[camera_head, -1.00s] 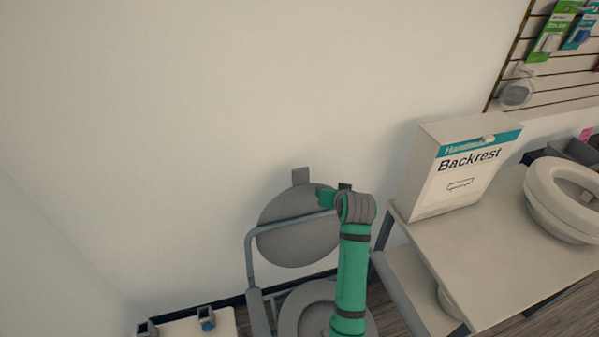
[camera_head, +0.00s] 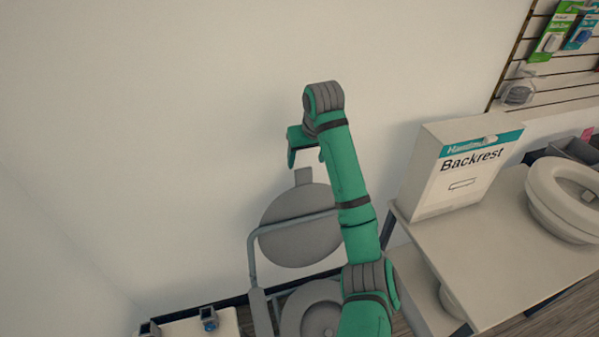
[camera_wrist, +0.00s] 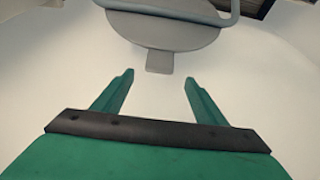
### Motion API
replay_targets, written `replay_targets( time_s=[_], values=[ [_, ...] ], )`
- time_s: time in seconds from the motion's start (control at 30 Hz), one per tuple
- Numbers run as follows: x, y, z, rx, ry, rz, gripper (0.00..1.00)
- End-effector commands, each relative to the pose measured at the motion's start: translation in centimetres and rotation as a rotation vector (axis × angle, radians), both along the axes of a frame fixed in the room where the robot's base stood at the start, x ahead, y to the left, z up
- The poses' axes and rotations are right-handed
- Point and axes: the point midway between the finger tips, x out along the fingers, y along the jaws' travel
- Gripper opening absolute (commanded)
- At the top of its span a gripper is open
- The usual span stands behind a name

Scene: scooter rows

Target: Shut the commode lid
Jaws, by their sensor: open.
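The commode lid (camera_head: 297,226) is a grey round panel standing upright, leaning near the white wall, with a small tab (camera_head: 303,176) on its top edge. Below it is the commode seat (camera_head: 299,312) with its opening, partly hidden by my arm. My green gripper (camera_head: 303,160) is above the lid's tab, apart from it. In the wrist view, my two fingers (camera_wrist: 157,80) are spread with nothing between them. The lid (camera_wrist: 165,30) and its tab (camera_wrist: 159,62) show just beyond the fingertips.
The commode's grey armrest frame (camera_head: 252,265) runs across the lid's front. To the right, a table (camera_head: 460,250) holds a Backrest box (camera_head: 455,165) and a white raised toilet seat (camera_head: 565,205). A white surface (camera_head: 190,325) is at lower left. The wall above the lid is clear.

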Motion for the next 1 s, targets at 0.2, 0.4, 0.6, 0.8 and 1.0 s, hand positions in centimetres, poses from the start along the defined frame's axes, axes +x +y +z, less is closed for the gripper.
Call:
replay_targets(
  time_s=[0.2, 0.4, 0.6, 0.8, 1.0],
  values=[
    [1.4, 0.3, -3.7, 0.000, 0.001, -0.002, 0.66],
    [2.5, 0.7, -6.6, 0.000, 0.001, -0.002, 0.66],
    [3.2, 0.9, -8.1, 0.001, -0.001, -0.003, 0.66],
    [3.3, 1.0, -8.5, 0.001, -0.003, -0.002, 0.66],
    [3.3, 1.0, -8.5, 0.000, -0.002, -0.002, 0.54]
  ],
)
